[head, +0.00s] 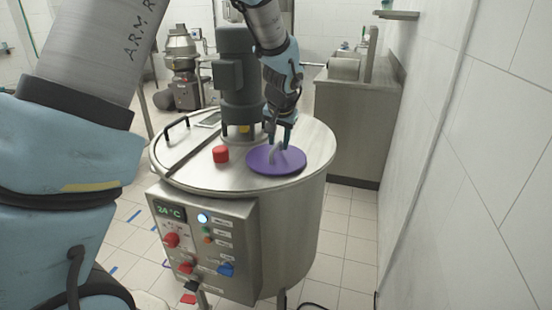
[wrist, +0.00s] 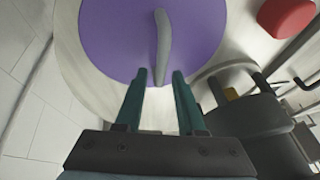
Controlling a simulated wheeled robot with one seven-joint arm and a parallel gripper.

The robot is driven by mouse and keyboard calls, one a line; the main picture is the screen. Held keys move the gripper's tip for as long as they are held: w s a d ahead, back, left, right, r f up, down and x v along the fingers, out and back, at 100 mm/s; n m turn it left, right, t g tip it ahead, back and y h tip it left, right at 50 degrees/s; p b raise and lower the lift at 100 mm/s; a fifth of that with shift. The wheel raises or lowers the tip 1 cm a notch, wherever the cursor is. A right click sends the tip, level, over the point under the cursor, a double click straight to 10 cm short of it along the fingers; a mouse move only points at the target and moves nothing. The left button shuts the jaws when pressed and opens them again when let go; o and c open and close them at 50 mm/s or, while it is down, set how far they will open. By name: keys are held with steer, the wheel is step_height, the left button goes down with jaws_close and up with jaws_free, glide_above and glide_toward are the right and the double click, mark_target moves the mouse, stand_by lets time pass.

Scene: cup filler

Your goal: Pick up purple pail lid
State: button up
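The purple pail lid (head: 290,161) lies flat on the steel top of the round tank, towards its right side. It is a purple disc with a raised grey handle across its middle. In the wrist view the lid (wrist: 205,35) fills the upper middle, with the grey handle (wrist: 162,45) pointing down between the fingers. My gripper (head: 280,143) is over the lid, close to the handle. In the wrist view my gripper (wrist: 160,76) is open, one finger on each side of the handle's near end. Whether a finger touches the lid cannot be told.
The steel tank (head: 185,172) carries a red cap (head: 221,154) left of the lid and a tall grey motor (head: 238,80) behind it. A control box (head: 208,245) is on its front. A steel counter (head: 355,115) stands behind right, beside a white tiled wall (head: 480,180).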

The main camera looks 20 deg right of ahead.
jaws_close()
stand_by(1.1)
